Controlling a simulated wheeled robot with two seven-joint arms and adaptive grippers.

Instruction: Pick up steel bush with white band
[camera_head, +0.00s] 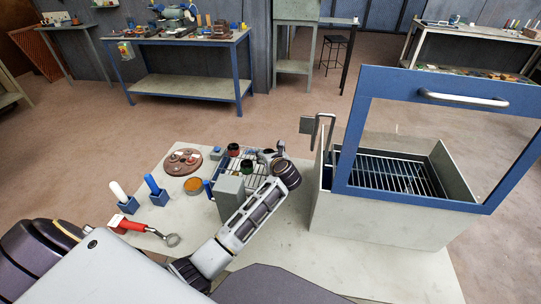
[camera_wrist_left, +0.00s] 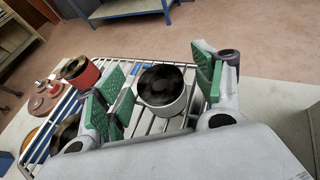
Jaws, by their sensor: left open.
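My left gripper (camera_head: 270,157) reaches over the wire rack from the lower part of the head view. In the left wrist view the left gripper (camera_wrist_left: 161,85) is open, with green pads on both sides of a pale grey-white bush (camera_wrist_left: 163,108) with a dark bore. This looks like the steel bush with the white band. It stands upright on the wire rack (camera_wrist_left: 143,127); whether the pads touch it I cannot tell. In the head view the gripper seems to hide it. My right gripper is not in view.
A red bush (camera_wrist_left: 83,78) and another dark-bored bush (camera_wrist_left: 64,135) stand on the rack to the left. An oven-like box (camera_head: 380,215) with a blue-framed door (camera_head: 355,130) stands right. A red-handled tool (camera_head: 130,225) and a brown round tray (camera_head: 172,168) lie left.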

